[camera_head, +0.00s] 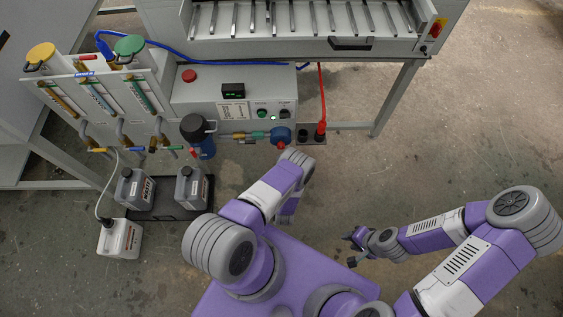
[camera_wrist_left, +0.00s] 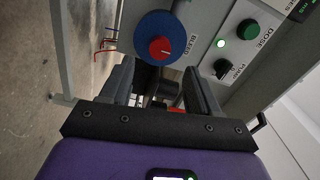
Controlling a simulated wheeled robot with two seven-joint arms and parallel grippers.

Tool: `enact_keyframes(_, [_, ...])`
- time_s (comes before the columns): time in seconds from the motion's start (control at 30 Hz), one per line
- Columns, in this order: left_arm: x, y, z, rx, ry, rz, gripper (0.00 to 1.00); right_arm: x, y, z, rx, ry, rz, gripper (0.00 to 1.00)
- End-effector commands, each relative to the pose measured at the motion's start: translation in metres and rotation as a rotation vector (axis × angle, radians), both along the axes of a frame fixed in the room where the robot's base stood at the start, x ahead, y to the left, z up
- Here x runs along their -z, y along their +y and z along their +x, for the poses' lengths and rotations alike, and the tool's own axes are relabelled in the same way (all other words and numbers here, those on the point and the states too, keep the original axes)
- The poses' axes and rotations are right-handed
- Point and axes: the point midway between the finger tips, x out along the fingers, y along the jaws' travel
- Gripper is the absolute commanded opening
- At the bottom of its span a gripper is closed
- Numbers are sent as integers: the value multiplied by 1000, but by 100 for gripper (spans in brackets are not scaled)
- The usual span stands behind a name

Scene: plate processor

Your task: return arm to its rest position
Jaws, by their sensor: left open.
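My left arm (camera_head: 270,190) reaches forward to the machine's front, its elbow end close to the blue round fitting (camera_head: 281,134). The left gripper is hidden in the head view. In the left wrist view, my left gripper (camera_wrist_left: 160,88) has its two dark fingers apart, with no held object visible between them. The blue fitting with its red knob, marked BLEED (camera_wrist_left: 160,48), lies beyond the fingertips. My right arm (camera_head: 440,232) is bent inward over the floor. Its small dark right gripper (camera_head: 352,248) has its fingers apart and is empty.
The control box (camera_head: 205,100) carries a red button (camera_head: 189,75) and a green button (camera_head: 262,113). A blue filter housing (camera_head: 202,145) hangs beside it. Grey canisters (camera_head: 135,188) stand on a black tray (camera_head: 160,213), near a white jug (camera_head: 120,240). Floor at right is clear.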

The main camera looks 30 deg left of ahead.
Motion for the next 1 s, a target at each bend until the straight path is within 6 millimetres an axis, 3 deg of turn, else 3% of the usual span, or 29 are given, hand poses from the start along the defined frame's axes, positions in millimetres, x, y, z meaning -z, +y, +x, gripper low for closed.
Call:
enact_keyframes(0.4, [0, 0, 1, 0, 2, -7, 61, 0, 0, 0, 0, 0, 0, 38])
enact_keyframes(0.53, [-1, 5, 5, -20, 36, -125, 61, -5, 0, 0, 0, 0, 0, 38])
enact_keyframes(0.67, [0, 3, 8, -78, 125, -443, 61, -15, 0, 0, 0, 0, 0, 38])
enact_keyframes(0.77, [-5, -12, 1, -152, 216, -760, 61, -24, 0, 0, 0, 0, 0, 38])
enact_keyframes(0.87, [-18, -40, -16, -241, 316, -1064, 61, -32, 0, 0, 0, 0, 0, 38])
enact_keyframes(1.0, [-57, -89, -54, -389, 491, -1430, 61, -43, 0, 0, 0, 0, 0, 38])
